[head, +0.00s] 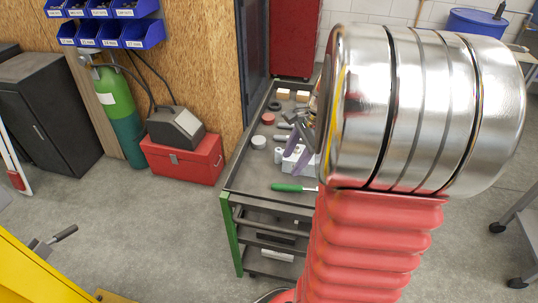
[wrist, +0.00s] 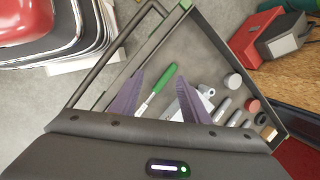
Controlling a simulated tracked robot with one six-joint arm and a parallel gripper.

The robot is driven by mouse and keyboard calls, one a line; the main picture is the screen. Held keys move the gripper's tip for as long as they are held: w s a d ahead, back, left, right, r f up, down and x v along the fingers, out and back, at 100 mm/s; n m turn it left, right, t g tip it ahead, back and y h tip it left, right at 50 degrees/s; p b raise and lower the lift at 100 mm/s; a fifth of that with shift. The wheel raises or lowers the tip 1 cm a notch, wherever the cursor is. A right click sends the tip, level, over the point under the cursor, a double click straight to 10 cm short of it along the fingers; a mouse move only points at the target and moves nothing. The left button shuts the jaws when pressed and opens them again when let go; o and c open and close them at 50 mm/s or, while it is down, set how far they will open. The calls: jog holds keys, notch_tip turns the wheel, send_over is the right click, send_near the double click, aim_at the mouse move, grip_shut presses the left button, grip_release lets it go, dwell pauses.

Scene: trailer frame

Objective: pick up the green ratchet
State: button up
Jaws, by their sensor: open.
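The green ratchet (head: 293,187) lies on the top tray of the tool cart, near its front end. Its green handle points left in the head view, and my arm hides its other end. In the wrist view the ratchet (wrist: 158,88) shows a green handle and a silver shaft, lying between my two purple fingers in the picture. My gripper (wrist: 160,79) is open and empty, above the tray. In the head view, parts of the purple fingers show beside my arm, which hides the rest of the gripper.
The tool cart (head: 231,187) also carries a grey-white block (head: 297,160), a white roll (head: 258,142), a red roll (head: 268,118) and other parts behind the ratchet. The block lies close to the right finger in the wrist view. A red toolbox (head: 186,161) stands on the floor left.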

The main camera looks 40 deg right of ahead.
jog(key=s+d+f+m, duration=0.1)
jog(key=d+f+m, duration=0.2)
jog(key=d, duration=0.2)
jog(key=s+d+f+m+y, duration=0.1)
jog(key=s+d+f+m, duration=0.1)
jog(key=d+f+m, duration=0.1)
jog(key=d+m, duration=0.1)
jog(key=d, duration=0.1)
jog(key=shift+s+d+t, duration=0.25)
jog(key=shift+d+t, duration=0.05)
jog(key=shift+d, duration=0.1)
send_over(304, 188)
jog(key=s+d, duration=0.1)
jog(key=s, duration=0.1)
jog(key=shift+d+f, duration=0.2)
jog(key=shift+f, duration=3.8)
jog(key=shift+x, duration=2.65)
jog(key=shift+w+r, duration=0.1)
jog(key=shift+w, duration=0.1)
jog(key=shift+c, duration=0.2)
grip_shut()
